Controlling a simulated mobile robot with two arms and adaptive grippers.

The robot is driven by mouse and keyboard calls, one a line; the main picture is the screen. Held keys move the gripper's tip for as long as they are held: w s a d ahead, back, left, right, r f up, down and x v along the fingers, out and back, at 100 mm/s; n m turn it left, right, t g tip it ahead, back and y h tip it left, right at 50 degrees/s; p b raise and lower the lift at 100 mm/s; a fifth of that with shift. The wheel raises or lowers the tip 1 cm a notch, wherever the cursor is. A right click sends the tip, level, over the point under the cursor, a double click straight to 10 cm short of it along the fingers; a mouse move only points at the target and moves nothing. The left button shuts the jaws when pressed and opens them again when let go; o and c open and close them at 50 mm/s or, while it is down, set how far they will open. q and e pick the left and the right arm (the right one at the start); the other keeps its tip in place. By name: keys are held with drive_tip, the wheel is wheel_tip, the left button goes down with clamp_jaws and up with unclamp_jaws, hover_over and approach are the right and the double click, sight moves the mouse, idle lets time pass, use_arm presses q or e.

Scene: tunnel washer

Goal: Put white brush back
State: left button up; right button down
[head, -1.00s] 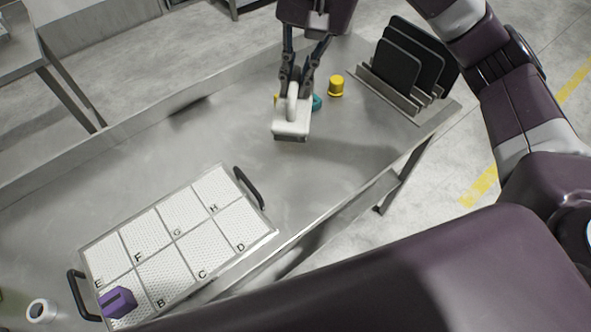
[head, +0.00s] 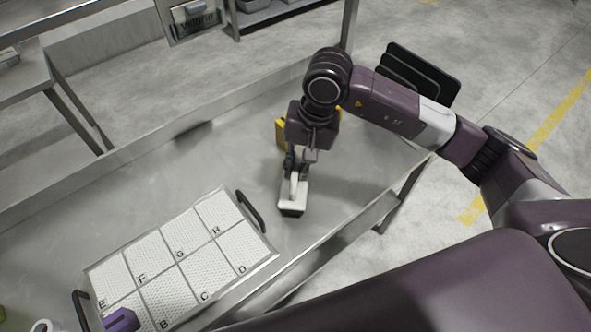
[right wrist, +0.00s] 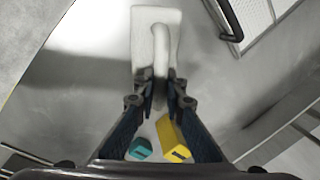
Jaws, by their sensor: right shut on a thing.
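The white brush (head: 293,196) has a white block, dark bristles underneath and a looped handle. My right gripper (head: 293,170) is shut on its handle, over the steel table to the right of the lettered tray. In the right wrist view the brush (right wrist: 153,40) extends beyond the fingertips (right wrist: 160,85), blurred. A gap between brush and table is hard to judge. A grey holder with a label (head: 193,18) hangs at the top of the head view; its lettering is too small to read surely. My left gripper is not in view.
The tray (head: 272,252) has lettered white compartments, a purple object (head: 121,320) at its near left and dark handles. Yellow (right wrist: 172,138) and teal (right wrist: 140,148) objects stand near my right gripper. A black-panel rack (head: 420,75) is partly behind my arm. The table's left middle is clear.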

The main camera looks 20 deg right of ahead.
sight(306, 177)
drive_tip(key=shift+f, duration=0.95)
drive_tip(key=shift+f, duration=0.2)
drive_tip(key=c, duration=2)
unclamp_jaws()
drive_tip(key=shift+r, duration=0.1)
drive_tip(key=shift+r, duration=0.2)
drive_tip(key=r, duration=0.4)
drive_tip(key=d+r+b, duration=0.1)
drive_tip(key=r, duration=0.2)
drive_tip(key=s+d+r+b, duration=0.1)
drive_tip(key=r, duration=0.3)
drive_tip(key=shift+r, duration=0.3)
